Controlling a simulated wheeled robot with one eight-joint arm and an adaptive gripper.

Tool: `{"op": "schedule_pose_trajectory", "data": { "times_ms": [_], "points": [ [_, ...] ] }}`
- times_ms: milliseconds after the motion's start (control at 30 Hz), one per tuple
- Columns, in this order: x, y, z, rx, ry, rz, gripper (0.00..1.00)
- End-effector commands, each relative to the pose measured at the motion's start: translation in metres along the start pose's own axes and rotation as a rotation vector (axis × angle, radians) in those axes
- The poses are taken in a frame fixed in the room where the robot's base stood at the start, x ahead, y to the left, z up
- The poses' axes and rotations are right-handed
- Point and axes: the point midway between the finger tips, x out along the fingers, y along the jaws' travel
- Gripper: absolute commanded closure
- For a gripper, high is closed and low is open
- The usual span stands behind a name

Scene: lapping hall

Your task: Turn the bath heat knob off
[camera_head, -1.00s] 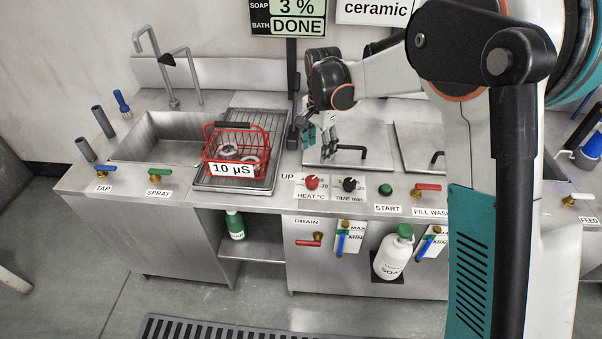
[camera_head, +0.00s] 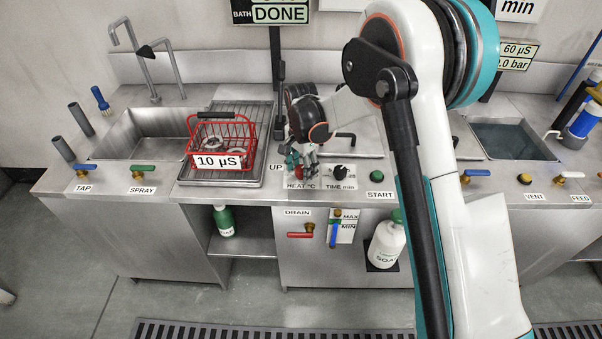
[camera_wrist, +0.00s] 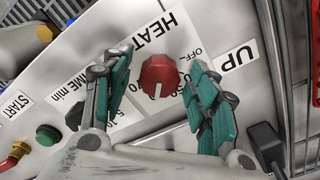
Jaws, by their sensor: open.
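The bath heat knob (camera_wrist: 158,76) is red with a white pointer line, on a white label plate reading HEAT in the wrist view. The dial reads OFF, 50 and 70 beside it, and the pointer is on the side of the numbers, not at OFF. My gripper (camera_wrist: 158,92) is open, with one teal-padded finger on each side of the knob, apart from it. In the head view my gripper (camera_head: 300,162) is over the HEAT label (camera_head: 300,184), and largely hides the knob.
The black TIME knob (camera_head: 341,171) and green START button (camera_head: 377,176) are to the right. A red basket (camera_head: 222,143) labelled 10 µS stands on the drainer to the left. A sign reads BATH DONE (camera_head: 271,14).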

Motion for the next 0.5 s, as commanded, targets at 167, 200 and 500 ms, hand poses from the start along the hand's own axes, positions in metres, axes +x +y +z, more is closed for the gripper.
{"op": "schedule_pose_trajectory", "data": {
  "times_ms": [167,200,500],
  "points": [
    [0.0106,-0.0002,-0.0001,0.0,0.0,0.0,0.46],
    [0.0111,-0.0002,-0.0001,0.0,0.0,0.0,0.46],
    [0.0109,-0.0001,0.0,0.0,0.0,0.0,0.6]
  ]
}}
